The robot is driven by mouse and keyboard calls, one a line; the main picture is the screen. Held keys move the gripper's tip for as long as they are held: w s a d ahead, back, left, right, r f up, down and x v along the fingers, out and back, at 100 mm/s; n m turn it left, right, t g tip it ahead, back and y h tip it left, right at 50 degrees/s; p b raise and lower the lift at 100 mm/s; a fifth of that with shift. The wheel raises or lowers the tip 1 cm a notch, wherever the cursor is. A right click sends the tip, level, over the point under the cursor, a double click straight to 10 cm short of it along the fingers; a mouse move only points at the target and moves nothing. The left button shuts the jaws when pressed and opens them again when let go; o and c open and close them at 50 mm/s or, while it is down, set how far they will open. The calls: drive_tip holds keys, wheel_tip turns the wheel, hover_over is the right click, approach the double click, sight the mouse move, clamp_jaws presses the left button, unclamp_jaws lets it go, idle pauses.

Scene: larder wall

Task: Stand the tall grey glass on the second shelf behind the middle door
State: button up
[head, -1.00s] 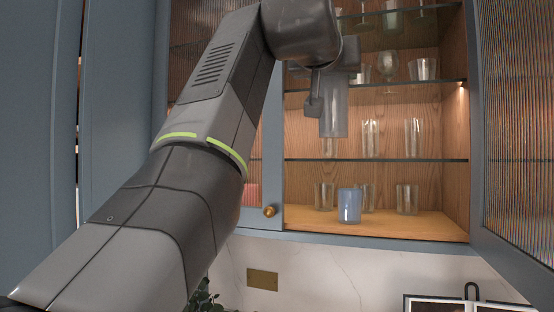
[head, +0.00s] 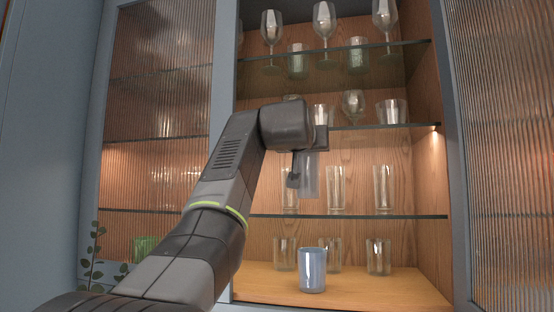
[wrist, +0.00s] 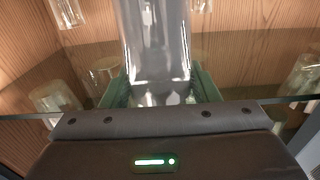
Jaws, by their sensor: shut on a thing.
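The tall grey glass (head: 309,178) is upright in my gripper (head: 305,165), which is shut on it. In the wrist view, the glass (wrist: 157,45) stands between the greenish finger pads of my gripper (wrist: 160,92). In the head view its base shows a little above the front edge of the second shelf (head: 400,216), a clear glass pane. I cannot tell how far over the shelf it is, or whether it touches. Clear tumblers (head: 336,188) (head: 383,188) stand on that shelf, behind and right of it. My wrist partly hides its top.
The open ribbed-glass door (head: 505,140) stands at the right; another ribbed door (head: 155,110) is at the left. A blue cup (head: 312,270) and several tumblers stand on the wooden bottom (head: 390,292). Above, a shelf (head: 370,126) holds more glassware. Free shelf space shows right of the tumblers.

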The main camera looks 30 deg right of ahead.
sight(305, 159)
drive_tip(key=w+d+f+p, duration=0.1)
drive_tip(key=w+d+f, duration=0.2)
drive_tip(key=w, duration=0.1)
drive_tip(key=shift+w+d+f, duration=0.15)
drive_tip(key=shift+d+f, duration=0.05)
drive_tip(key=shift+d, duration=0.15)
idle(0.4)
drive_tip(key=o, duration=1.6)
drive_tip(key=shift+f, duration=0.15)
drive_tip(key=shift+o, duration=0.2)
drive_tip(key=b+v, duration=0.3)
drive_tip(key=v, duration=0.9)
